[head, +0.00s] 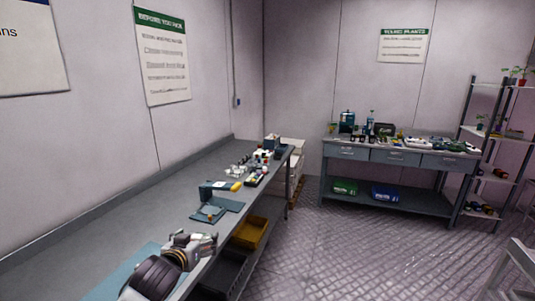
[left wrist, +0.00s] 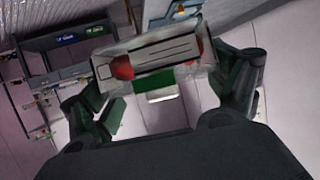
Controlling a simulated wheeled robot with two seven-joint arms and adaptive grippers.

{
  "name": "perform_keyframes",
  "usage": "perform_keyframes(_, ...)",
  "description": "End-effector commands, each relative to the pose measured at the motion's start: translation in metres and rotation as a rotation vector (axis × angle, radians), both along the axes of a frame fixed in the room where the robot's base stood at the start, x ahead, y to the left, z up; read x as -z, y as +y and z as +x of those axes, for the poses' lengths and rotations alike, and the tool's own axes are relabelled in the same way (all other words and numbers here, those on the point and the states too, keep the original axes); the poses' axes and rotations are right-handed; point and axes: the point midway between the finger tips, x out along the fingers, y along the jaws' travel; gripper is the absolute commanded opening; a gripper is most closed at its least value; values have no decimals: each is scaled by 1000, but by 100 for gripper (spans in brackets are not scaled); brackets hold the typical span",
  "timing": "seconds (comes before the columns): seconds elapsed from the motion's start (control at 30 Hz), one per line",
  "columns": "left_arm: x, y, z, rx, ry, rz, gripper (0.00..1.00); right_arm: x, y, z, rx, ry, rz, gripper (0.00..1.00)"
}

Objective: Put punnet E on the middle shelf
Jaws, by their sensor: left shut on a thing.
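My left gripper (head: 196,243) is low in the head view, over the near end of the long grey bench. In the left wrist view its fingers are shut on a clear punnet (left wrist: 150,62) with red berries and a pale label, held at its two ends and slightly tilted in the picture. The label's letter is not readable, so I cannot tell if it is E. A shelf rack (head: 497,133) with several levels stands at the far right of the head view, with plants and small items on it. My right gripper is not in view.
The long bench (head: 120,222) runs along the left wall, with a blue-grey stand (head: 212,203) and clutter farther back. A yellow bin (head: 249,232) sits under it. A workbench (head: 395,155) stands at the back. The middle floor (head: 330,245) is clear. A grey frame (head: 517,262) is at lower right.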

Motion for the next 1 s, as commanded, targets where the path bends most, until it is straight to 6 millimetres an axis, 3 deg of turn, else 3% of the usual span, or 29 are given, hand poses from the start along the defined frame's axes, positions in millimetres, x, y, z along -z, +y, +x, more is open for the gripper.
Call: perform_keyframes(1.0, 135, 7, -72, -61, 3, -1, 62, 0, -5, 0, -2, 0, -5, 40)
